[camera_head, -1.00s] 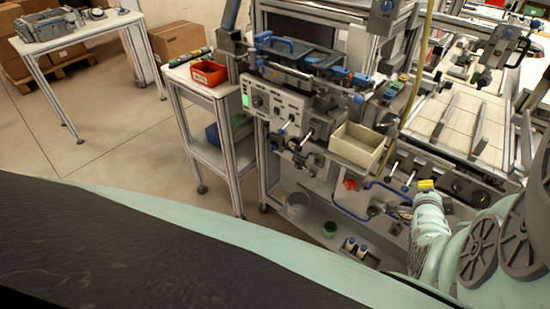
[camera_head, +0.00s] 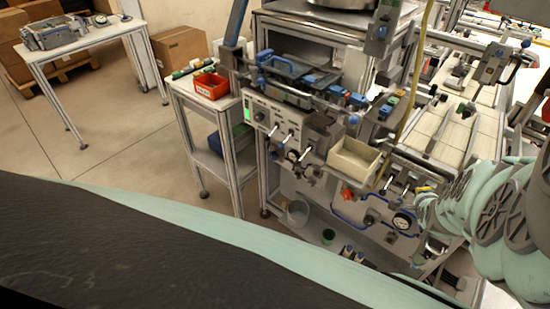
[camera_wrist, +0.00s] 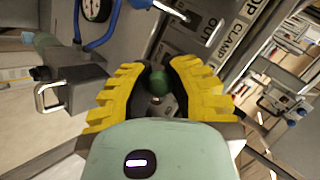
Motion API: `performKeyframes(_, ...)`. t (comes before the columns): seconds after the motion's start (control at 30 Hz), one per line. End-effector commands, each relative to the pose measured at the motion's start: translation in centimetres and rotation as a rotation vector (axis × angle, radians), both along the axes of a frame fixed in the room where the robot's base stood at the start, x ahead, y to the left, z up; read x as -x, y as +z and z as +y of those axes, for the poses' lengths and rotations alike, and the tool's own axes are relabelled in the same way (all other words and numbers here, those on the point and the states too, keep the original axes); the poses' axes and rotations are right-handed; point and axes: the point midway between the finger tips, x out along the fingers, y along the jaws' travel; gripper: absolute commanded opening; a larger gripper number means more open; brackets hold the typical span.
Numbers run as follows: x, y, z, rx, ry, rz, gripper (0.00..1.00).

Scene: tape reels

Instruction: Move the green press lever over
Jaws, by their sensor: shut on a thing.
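The green press lever shows in the wrist view as a round dark green knob (camera_wrist: 158,82) in front of the grey machine panel. My gripper (camera_wrist: 160,66) has its yellow ribbed fingers on both sides of the knob, shut on it. The fingers hide the knob's sides, and most of the lever's shaft is hard to see. In the head view my gripper (camera_head: 424,189) is a small yellow patch at the machine's lower right front. The green lever cannot be made out there.
A cream bin (camera_head: 354,160) sits on the machine front left of my gripper. A round gauge (camera_head: 403,221) and blue hose are close below. In the wrist view, a metal handle (camera_wrist: 48,97) is at left and a blue-tipped lever (camera_wrist: 160,8) above. Floor is free at left.

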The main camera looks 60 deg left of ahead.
Motion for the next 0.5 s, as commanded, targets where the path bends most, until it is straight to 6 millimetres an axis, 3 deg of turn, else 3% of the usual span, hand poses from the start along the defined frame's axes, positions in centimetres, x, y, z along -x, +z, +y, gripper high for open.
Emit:
performKeyframes(0.43, -0.25, 0.40, -0.19, -0.001, -0.004, -0.004, 0.00)
performKeyframes(0.47, -0.25, 0.41, -0.18, -0.001, -0.004, -0.004, 0.20)
performKeyframes(0.5, -0.26, 0.40, -0.18, -0.001, -0.004, -0.004, 0.24)
